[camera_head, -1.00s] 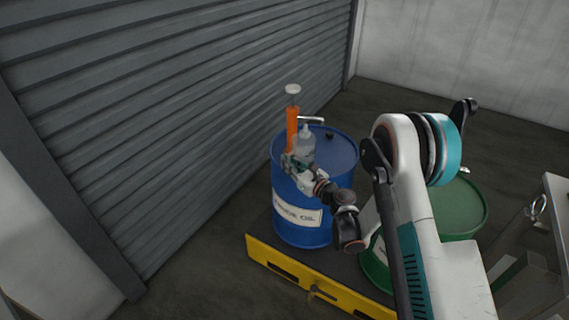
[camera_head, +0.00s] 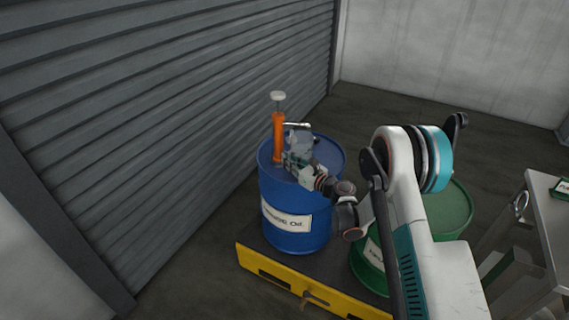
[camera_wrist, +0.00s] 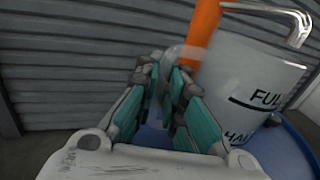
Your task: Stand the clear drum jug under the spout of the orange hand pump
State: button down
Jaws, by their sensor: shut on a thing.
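The clear drum jug (camera_head: 299,142) is over the top of the blue drum (camera_head: 290,195), just right of the orange hand pump (camera_head: 278,138). In the wrist view the jug (camera_wrist: 250,85) shows FULL and HALF marks. The pump's metal spout (camera_head: 296,125) reaches right from the pump; in the wrist view its bent end (camera_wrist: 296,30) overlaps the jug's rim. My gripper (camera_head: 291,160) is shut on the jug at its near left side, with the fingers close together in the wrist view (camera_wrist: 172,75). I cannot tell whether the jug's base touches the drum top.
A green drum (camera_head: 445,205) stands to the right on the same yellow-edged pallet (camera_head: 300,290), partly hidden by my arm. A grey shutter (camera_head: 150,120) runs close behind on the left. A metal table (camera_head: 545,210) is at the right edge.

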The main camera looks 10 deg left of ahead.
jog(key=shift+w+d+f, duration=0.15)
jog(key=shift+w+d, duration=0.35)
jog(key=shift+w, duration=0.35)
jog(key=shift+w+d+f, duration=0.15)
jog(key=shift+w+d, duration=0.3)
jog(key=shift+w, duration=0.4)
jog(key=shift+f, duration=0.55)
jog(key=c, duration=1.6)
grip_release()
jog(key=v, duration=1.2)
